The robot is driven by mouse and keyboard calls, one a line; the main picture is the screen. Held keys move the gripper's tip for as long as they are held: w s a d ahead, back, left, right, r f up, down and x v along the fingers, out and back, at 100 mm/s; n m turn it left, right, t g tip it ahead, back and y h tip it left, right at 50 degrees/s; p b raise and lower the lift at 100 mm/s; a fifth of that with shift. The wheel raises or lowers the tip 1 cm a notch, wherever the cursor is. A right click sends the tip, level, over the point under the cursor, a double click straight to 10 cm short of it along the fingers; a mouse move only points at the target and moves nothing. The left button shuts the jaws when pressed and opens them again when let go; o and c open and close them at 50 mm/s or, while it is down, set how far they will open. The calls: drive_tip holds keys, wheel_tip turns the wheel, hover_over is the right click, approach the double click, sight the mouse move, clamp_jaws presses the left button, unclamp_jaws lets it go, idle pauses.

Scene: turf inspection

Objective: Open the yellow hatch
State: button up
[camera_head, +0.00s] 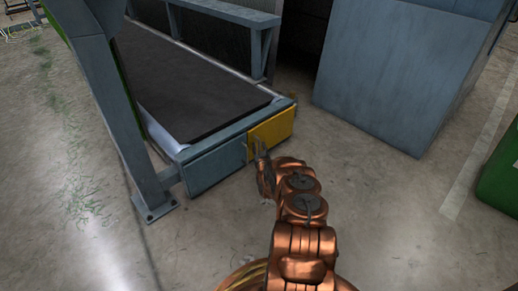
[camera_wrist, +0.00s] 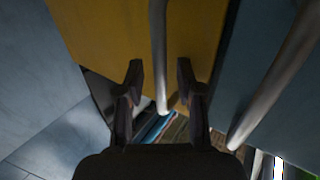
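The yellow hatch (camera_head: 272,129) is at the right part of the near end of the conveyor. In the wrist view the yellow hatch (camera_wrist: 110,28) fills the upper middle, with a grey metal bar handle (camera_wrist: 158,45) on it. My gripper (camera_head: 258,147) is close in front of the hatch's left side. In the wrist view my gripper (camera_wrist: 160,75) is open. The handle's lower part passes between the two fingers, with visible gaps on both sides. I cannot tell whether the hatch stands slightly ajar.
A blue panel (camera_head: 213,164) with its own bar handle (camera_wrist: 282,75) is beside the hatch. The conveyor's dark belt (camera_head: 185,80) runs behind. A blue-grey support post (camera_head: 118,120) stands at left, a large cabinet (camera_head: 400,70) at right. The floor (camera_head: 390,215) right of my arm is clear.

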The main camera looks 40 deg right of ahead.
clamp_jaws()
idle(0.7)
